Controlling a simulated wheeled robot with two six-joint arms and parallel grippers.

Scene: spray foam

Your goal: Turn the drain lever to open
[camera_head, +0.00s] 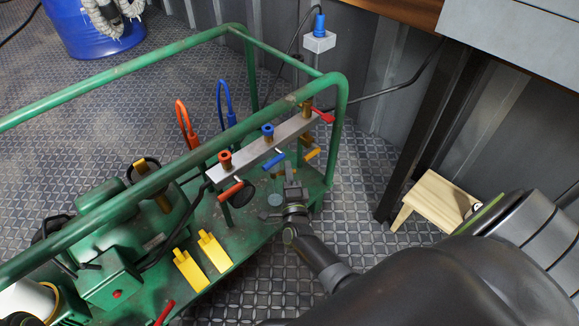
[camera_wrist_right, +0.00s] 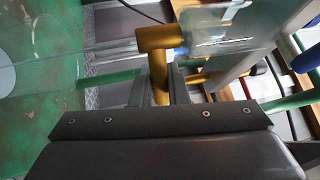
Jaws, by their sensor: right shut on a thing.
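A bar (camera_head: 262,146) on the green machine carries red, blue and yellow valve levers. The yellow lever (camera_head: 313,154) sits near the bar's right end. In the right wrist view a yellow T-shaped lever (camera_wrist_right: 158,38) stands large, its stem between the two fingers of my right gripper (camera_wrist_right: 160,92). My right gripper (camera_head: 291,186) is shut on this lever, below the bar in the head view. No label is readable on the levers. My left gripper is not in view.
The red lever (camera_head: 231,190) and blue lever (camera_head: 274,160) hang close by on the left. Green frame tubes (camera_head: 335,130) stand around the bar. Yellow pedals (camera_head: 190,270) lie lower left. A wooden stool (camera_head: 440,198) stands on the right.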

